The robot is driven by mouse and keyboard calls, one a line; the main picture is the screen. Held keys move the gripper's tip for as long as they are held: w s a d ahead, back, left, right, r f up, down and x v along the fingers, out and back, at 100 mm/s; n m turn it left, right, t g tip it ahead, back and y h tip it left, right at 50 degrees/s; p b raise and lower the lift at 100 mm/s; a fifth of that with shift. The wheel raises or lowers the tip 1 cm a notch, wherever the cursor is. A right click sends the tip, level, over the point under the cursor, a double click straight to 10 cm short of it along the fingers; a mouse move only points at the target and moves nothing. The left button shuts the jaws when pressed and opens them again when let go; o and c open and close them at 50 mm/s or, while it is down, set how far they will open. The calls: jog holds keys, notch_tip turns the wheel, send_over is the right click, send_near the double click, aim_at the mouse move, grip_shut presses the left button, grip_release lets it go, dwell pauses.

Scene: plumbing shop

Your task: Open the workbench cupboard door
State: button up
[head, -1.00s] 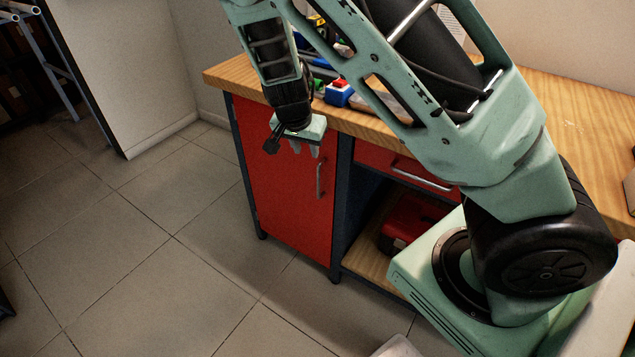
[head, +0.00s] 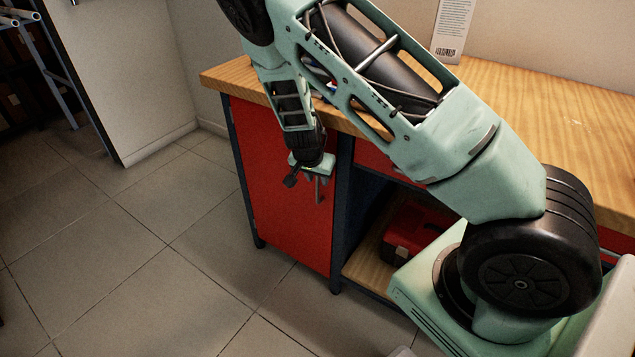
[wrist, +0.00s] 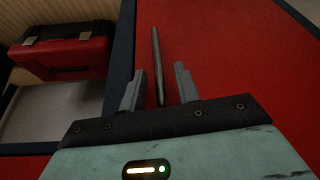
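The red cupboard door (head: 285,210) is shut, at the left end of the workbench. My gripper (head: 318,196) is in front of the door's right side, at the handle. In the wrist view the door's grey bar handle (wrist: 157,65) runs up between the two fingers of my gripper (wrist: 160,85). The fingers are apart, with a gap visible on each side of the bar. In the head view the handle is mostly hidden by my gripper.
The wooden workbench top (head: 560,125) overhangs the door. Right of the door is an open shelf with a red toolbox (head: 410,230), also in the wrist view (wrist: 62,50). The tiled floor (head: 130,250) left of the bench is clear.

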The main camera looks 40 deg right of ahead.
jog(key=shift+w+d+f, duration=0.1)
jog(key=shift+d+f, duration=0.1)
jog(key=shift+f, duration=0.45)
grip_shut()
jog(key=shift+a, duration=0.1)
